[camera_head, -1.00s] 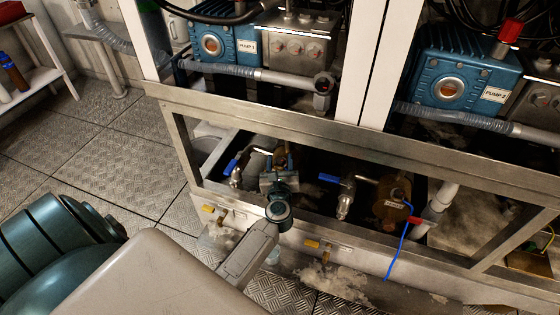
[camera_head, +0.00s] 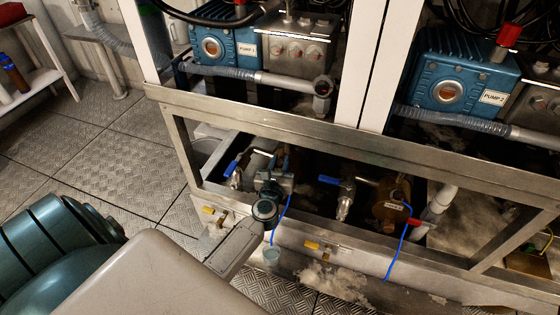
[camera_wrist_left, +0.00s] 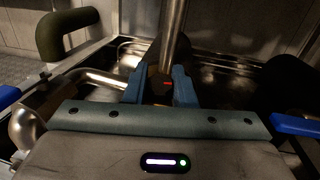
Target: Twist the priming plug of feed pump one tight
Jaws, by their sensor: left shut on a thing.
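My left gripper (camera_head: 279,166) reaches down into the open bay below the pump labelled PUMP 1. In the left wrist view its two blue fingers (camera_wrist_left: 160,82) are closed on both sides of a small dark brown plug (camera_wrist_left: 163,90) with a red mark on it. The plug stays seated low between the fingers, and its lower part is hidden. In the head view my gripper and wrist cover the plug and most of the feed pump it sits on. A second bronze feed pump (camera_head: 390,208) with a white label stands to the right. My right gripper is not in view.
Blue-handled valves (camera_head: 342,190) flank the gripper; another blue handle (camera_head: 232,167) is close on its left. A steel frame rail (camera_head: 265,122) crosses above the bay. In the wrist view a steel pipe (camera_wrist_left: 173,35) rises behind the fingers. Blue cords (camera_head: 403,240) hang over the front.

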